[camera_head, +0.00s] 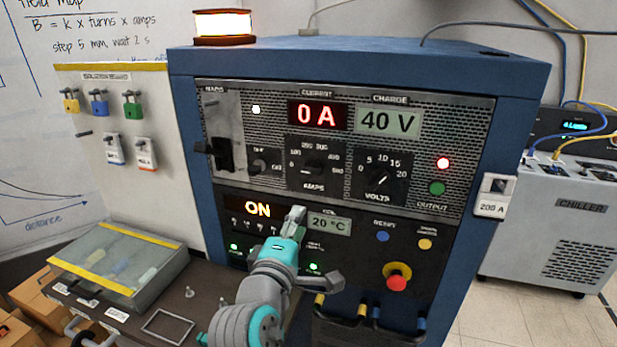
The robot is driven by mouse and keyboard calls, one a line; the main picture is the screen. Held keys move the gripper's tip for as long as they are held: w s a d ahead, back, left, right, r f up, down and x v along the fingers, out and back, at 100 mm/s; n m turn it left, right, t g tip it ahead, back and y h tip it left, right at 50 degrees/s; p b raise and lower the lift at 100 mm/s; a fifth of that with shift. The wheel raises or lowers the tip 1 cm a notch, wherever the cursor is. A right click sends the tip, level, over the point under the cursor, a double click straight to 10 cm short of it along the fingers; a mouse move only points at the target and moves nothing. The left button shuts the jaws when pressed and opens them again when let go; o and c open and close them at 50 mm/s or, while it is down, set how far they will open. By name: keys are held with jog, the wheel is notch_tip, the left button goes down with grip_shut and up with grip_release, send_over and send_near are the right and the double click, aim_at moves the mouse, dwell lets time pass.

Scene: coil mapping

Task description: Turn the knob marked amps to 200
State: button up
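The AMPS knob (313,168) is a dark round knob on the blue cabinet's upper panel, with a number scale around it. Its pointer is too small to read surely. The red CURRENT display (317,115) above it reads 0 A. My gripper (318,272) is in front of the lower panel, below the AMPS knob and apart from it. My wrist covers part of the lower panel. A tag (491,208) on the cabinet's right side reads 200 A.
The VOLTS knob (377,184) is right of the AMPS knob, and a smaller knob (262,165) is left. A black lever (222,153) stands farther left. The CHARGE display (388,121) reads 40 V. A red stop button (397,279) protrudes low right. A lidded clear box (118,258) sits left.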

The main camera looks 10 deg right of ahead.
jog(key=h, duration=0.1)
send_near(311, 173)
jog(key=shift+m, duration=0.3)
jog(key=x, duration=0.8)
jog(key=shift+w+d, duration=0.1)
jog(key=shift+w, duration=0.2)
grip_shut()
